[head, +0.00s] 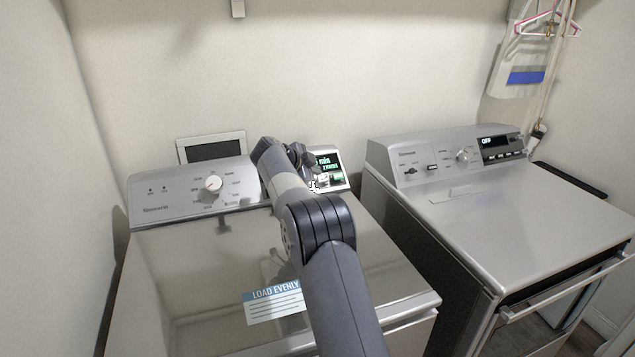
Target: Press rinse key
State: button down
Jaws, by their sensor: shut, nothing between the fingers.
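The washer's control panel (170,195) runs along the back of the left machine. A lit display (328,164) sits at its right end, with small pale keys (337,178) just below it. Their labels are too small to read, so I cannot tell which is the rinse key. My gripper (315,183) is shut and empty, at the left side of the display and keys. My arm hides the middle of the panel. I cannot tell whether the fingertips touch a key.
A dial (213,184) stands on the washer panel. The closed washer lid (205,260) bears a "LOAD EVENLY" label (273,302). A second machine (540,205) with its own panel stands to the right. A hanger (547,24) hangs at the upper right.

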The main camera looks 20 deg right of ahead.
jog(key=b+v, duration=0.1)
jog(key=v, duration=0.5)
jog(key=shift+d, duration=0.1)
dwell(0.4)
